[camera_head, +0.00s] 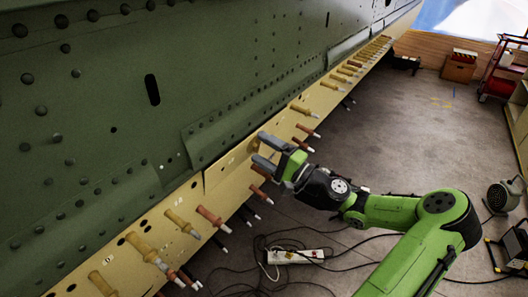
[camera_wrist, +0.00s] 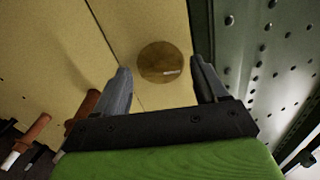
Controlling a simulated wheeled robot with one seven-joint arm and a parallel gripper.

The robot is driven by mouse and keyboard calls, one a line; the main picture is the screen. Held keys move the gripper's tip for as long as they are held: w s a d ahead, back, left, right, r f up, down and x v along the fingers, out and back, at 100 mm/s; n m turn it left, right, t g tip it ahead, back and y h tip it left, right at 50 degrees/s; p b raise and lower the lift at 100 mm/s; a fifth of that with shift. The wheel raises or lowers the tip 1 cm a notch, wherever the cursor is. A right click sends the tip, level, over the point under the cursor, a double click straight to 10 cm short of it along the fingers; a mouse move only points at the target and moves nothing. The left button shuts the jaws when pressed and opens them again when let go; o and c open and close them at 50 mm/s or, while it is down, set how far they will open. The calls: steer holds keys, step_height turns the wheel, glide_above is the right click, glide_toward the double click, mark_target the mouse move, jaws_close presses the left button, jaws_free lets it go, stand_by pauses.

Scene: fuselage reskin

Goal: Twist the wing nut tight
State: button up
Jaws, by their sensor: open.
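A round brass-brown piece (camera_wrist: 163,62), seemingly the wing nut, shows on the yellow panel strip in the wrist view; I cannot make out its wings. A small pale mark is on its face. My gripper (camera_wrist: 160,70) is open, with one grey finger to each side of the piece; I cannot tell whether they touch it. In the head view my gripper (camera_head: 263,150) is at the yellow strip (camera_head: 228,172) along the green fuselage skin, and a bit of the brown piece (camera_head: 253,145) shows at its fingertips.
Several tan and red-brown pin fasteners (camera_head: 210,216) stick out along the strip on both sides of my gripper. The riveted green skin (camera_head: 110,110) rises above. A white power strip (camera_head: 295,256) and cables lie on the floor.

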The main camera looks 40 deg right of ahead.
steer(key=c, duration=1.1)
steer(key=shift+o, duration=0.2)
steer(key=shift+r+p, duration=0.1)
steer(key=shift+p, duration=0.35)
